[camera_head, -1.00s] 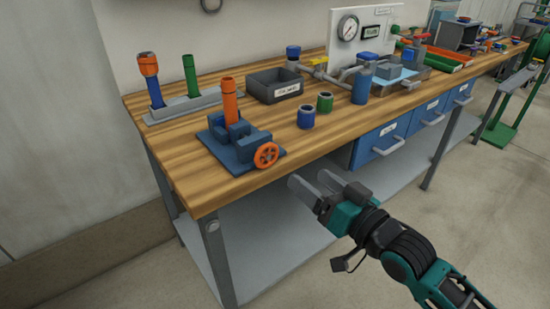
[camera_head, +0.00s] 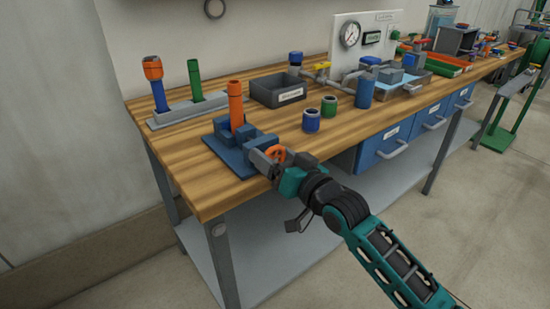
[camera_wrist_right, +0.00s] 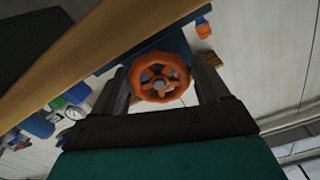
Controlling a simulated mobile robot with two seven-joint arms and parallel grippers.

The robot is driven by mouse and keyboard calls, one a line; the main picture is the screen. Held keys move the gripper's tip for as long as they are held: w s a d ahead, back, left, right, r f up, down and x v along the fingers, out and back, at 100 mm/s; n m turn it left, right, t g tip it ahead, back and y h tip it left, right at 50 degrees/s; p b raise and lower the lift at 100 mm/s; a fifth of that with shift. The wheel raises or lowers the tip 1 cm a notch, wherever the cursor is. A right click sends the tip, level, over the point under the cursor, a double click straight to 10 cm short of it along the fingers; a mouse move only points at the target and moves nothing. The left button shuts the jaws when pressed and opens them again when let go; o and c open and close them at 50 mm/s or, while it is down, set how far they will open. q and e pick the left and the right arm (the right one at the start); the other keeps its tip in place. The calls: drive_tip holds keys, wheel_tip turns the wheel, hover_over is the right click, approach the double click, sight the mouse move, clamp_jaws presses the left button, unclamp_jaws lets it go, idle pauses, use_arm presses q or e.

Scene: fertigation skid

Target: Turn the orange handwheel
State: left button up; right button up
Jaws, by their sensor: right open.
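The orange handwheel (camera_head: 275,153) is on the front of a blue vise (camera_head: 240,143) near the table's front edge. An orange pipe (camera_head: 236,105) stands upright in the vise. My right gripper (camera_head: 264,160) is at the handwheel and partly hides it in the head view. In the right wrist view the handwheel (camera_wrist_right: 161,77) shows between the two fingers (camera_wrist_right: 160,88), one on each side, and the jaws are open. I cannot tell whether a finger touches the rim. My left gripper is not in view.
The wooden workbench (camera_head: 190,180) carries a grey rack (camera_head: 188,108) with two pipes, a dark bin (camera_head: 278,91), a blue cup (camera_head: 311,120) and a green cup (camera_head: 329,105). A gauge panel (camera_head: 365,40) stands behind. Blue drawers (camera_head: 385,140) hang under the bench.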

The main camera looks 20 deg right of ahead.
drive_tip(key=c, duration=0.7)
use_arm(q)
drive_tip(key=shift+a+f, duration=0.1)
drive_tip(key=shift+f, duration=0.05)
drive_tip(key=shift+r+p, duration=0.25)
drive_tip(key=shift+p, duration=0.1)
use_arm(e)
drive_tip(key=shift+r+n, duration=0.1)
drive_tip(key=shift+n, duration=0.2)
drive_tip(key=shift+r+n+p, duration=0.1)
drive_tip(key=shift+n+p, duration=0.75)
drive_tip(key=shift+n, duration=0.05)
drive_tip(key=shift+n+p, duration=0.7)
drive_tip(key=shift+n, duration=0.2)
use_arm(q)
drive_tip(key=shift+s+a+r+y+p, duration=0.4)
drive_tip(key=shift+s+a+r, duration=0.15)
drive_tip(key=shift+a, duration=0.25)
use_arm(e)
drive_tip(key=shift+n, duration=0.6)
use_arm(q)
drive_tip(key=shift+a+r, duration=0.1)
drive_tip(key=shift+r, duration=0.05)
use_arm(e)
drive_tip(key=shift+n, duration=0.3)
